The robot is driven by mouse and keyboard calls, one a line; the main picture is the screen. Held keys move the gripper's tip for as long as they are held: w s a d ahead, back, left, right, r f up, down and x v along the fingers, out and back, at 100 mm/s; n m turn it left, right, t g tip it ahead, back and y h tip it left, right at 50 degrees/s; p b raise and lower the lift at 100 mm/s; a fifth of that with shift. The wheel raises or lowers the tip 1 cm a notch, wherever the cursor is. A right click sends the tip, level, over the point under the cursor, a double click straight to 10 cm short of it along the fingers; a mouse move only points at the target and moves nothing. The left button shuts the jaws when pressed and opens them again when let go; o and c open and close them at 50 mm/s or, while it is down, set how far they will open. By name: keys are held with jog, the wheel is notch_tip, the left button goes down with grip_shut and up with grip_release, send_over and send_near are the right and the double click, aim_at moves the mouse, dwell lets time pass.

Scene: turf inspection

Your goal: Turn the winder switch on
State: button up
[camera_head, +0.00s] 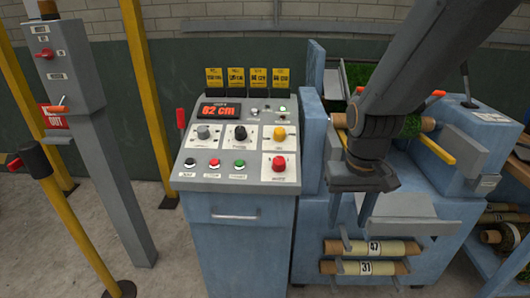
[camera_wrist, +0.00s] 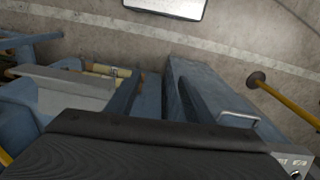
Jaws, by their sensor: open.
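The blue-grey control console (camera_head: 238,222) stands left of my arm in the head view. Its sloped panel has a grey knob (camera_head: 203,131), a black knob (camera_head: 240,132) and a yellow knob (camera_head: 279,133) in a row. Their labels are too small to read, so I cannot tell which is the winder switch. My gripper (camera_head: 351,214) is open and empty, right of the console and in front of the blue machine (camera_head: 440,215). It is apart from the panel. In the wrist view, the console's handle (camera_wrist: 238,118) and a panel corner (camera_wrist: 292,163) show at lower right.
A red mushroom button (camera_head: 279,163) and small buttons sit below the knobs. A display (camera_head: 220,111) reads 82 cm. Yellow posts (camera_head: 145,80) and a grey switch post (camera_head: 110,160) stand at left. Labelled rolls (camera_head: 372,248) hang below my gripper.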

jog(key=w+a+r+n+p, duration=0.1)
jog(key=w+a+r, duration=0.3)
jog(key=w, duration=0.2)
jog(key=w+a+r+p, duration=0.1)
jog(key=w+a+r, duration=0.25)
jog(key=w, duration=0.25)
notch_tip(320, 180, up, 5)
send_over(279, 159)
jog(key=shift+s+a+f+n+h+p, duration=0.2)
jog(key=shift+s+n+h+p, duration=0.1)
jog(key=shift+h+p, duration=0.15)
jog(key=shift+w+a, duration=0.15)
jog(key=shift+w, duration=0.05)
jog(key=shift+d+f+p, duration=0.15)
jog(key=shift+f+p, duration=0.35)
jog(key=shift+f, duration=1.4)
jog(key=shift+d+f+p, duration=0.15)
jog(key=shift+f+p, duration=0.35)
jog(key=shift+f, duration=1.35)
jog(key=shift+c, duration=0.2)
jog(key=c, duration=1)
